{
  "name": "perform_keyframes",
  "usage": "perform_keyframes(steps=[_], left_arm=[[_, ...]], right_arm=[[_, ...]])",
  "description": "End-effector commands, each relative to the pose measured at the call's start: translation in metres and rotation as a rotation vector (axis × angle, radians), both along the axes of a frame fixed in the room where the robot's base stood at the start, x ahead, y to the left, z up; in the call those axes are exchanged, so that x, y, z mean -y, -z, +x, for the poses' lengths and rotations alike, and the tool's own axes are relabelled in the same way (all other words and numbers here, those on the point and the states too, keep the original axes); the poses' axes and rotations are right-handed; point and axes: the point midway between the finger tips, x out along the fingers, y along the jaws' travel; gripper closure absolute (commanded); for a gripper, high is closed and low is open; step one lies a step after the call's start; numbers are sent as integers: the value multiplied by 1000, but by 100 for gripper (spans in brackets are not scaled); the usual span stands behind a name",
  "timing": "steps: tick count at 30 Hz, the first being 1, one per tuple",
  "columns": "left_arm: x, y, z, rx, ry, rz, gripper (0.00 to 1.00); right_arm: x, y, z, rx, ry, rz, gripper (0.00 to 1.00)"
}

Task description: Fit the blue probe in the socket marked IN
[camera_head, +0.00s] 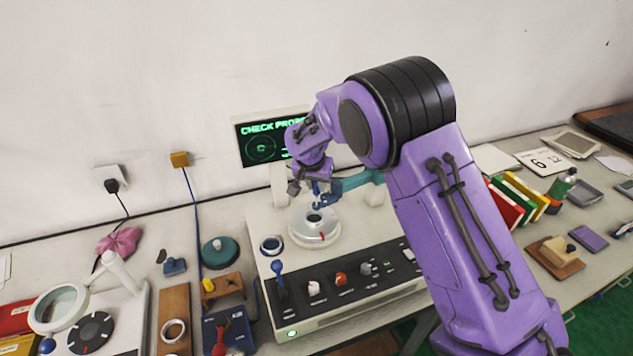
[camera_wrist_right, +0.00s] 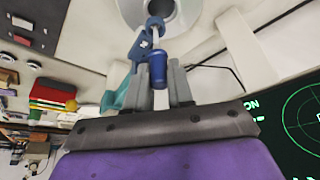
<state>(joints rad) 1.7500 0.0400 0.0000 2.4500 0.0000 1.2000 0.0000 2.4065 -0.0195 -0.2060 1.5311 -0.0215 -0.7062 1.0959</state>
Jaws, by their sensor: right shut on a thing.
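My right gripper (camera_head: 312,187) is over the tester (camera_head: 345,312), beside the end of its teal arm (camera_head: 356,182). In the right wrist view, the right gripper (camera_wrist_right: 158,72) is shut on the blue probe (camera_wrist_right: 154,70), a dark blue cylinder with a pale shank between the fingers. A lighter blue bracket (camera_wrist_right: 140,47) with a ring at its end is close to the probe. I cannot tell if they touch. A steel ring (camera_head: 314,221) sits on the round table below. I cannot make out a socket marked IN. My left gripper is out of view.
A screen (camera_head: 262,143) reading CHECK PROBE stands behind. A blue-knobbed lever (camera_head: 278,270) rises from the front panel. A magnifier (camera_head: 60,308), a teal round piece (camera_head: 219,252) and a blue box (camera_head: 229,330) crowd the left. Books (camera_head: 520,195) stand at right.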

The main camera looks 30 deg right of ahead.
Motion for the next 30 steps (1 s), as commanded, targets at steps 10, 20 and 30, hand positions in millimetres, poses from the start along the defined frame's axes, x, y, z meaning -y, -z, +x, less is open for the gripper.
perform_keyframes(steps=[10,20,30], left_arm=[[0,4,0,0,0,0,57],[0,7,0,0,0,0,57],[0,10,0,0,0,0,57]], right_arm=[[0,11,0,0,0,0,100],[0,21,0,-1,0,-1,100],[0,31,0,0,0,0,100]])
